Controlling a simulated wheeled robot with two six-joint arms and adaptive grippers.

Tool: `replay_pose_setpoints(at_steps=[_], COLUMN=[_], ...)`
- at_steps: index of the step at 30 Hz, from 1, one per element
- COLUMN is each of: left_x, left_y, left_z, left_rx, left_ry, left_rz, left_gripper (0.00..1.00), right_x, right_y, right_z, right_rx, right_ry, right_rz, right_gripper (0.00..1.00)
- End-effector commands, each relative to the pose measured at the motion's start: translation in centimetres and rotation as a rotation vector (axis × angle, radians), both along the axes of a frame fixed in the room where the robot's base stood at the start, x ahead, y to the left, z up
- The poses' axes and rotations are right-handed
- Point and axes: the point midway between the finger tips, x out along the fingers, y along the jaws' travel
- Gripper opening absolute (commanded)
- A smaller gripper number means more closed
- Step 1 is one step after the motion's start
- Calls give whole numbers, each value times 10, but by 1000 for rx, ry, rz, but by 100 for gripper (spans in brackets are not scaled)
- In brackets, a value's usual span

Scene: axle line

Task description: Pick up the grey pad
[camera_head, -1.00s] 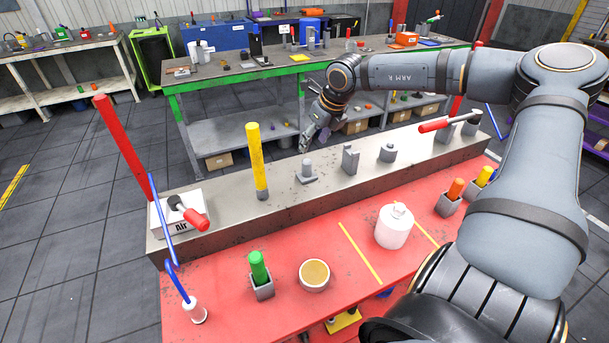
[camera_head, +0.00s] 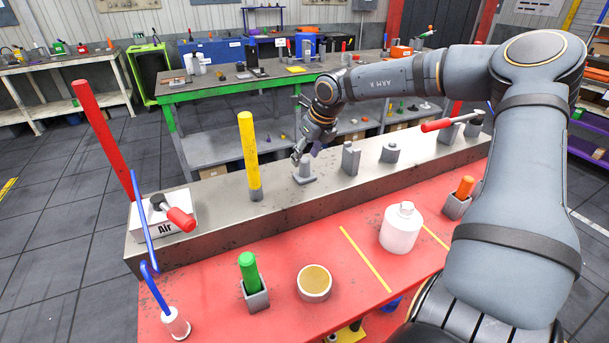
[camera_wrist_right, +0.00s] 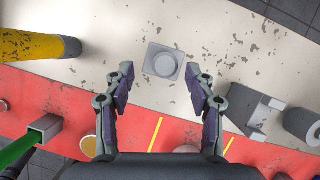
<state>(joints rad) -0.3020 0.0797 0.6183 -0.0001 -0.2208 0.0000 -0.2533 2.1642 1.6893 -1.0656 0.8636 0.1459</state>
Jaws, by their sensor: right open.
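The grey pad (camera_head: 305,178) is a small square plate with a round stub on top, standing on the long metal beam (camera_head: 225,215). In the right wrist view the pad (camera_wrist_right: 178,50) lies ahead of the fingertips, between their lines. My right gripper (camera_head: 305,153) is open and empty, just above and behind the pad's stub, partly overlapping it in the head view. In the wrist view its two fingers (camera_wrist_right: 161,78) stand wide apart. I cannot tell whether a finger touches the pad. My left gripper is not in view.
A yellow post (camera_head: 249,160) stands left of the pad and a grey bracket (camera_head: 350,158) right of it, with a grey cylinder (camera_head: 390,152) farther right. The red bench (camera_head: 215,290) in front holds a white canister (camera_head: 400,228) and a tan-topped round dish (camera_head: 314,281).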

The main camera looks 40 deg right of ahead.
Motion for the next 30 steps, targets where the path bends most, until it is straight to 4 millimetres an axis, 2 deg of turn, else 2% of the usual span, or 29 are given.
replay_pose_setpoints(at_steps=[4,8,12,21,30], left_x=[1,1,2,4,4], left_y=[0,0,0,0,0], left_z=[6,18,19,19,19], left_rx=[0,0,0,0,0], left_ry=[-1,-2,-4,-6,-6], left_rz=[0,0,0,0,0], left_gripper=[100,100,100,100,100], right_x=[2,7,14,16,16], right_y=[-2,-7,-7,-7,-7], right_z=[-6,-26,-45,-50,-50], right_rx=[0,0,-1,1,0], right_ry=[3,7,3,-1,-1], right_rz=[-1,-2,-2,-1,-1], right_gripper=[56,56,56,54,14])
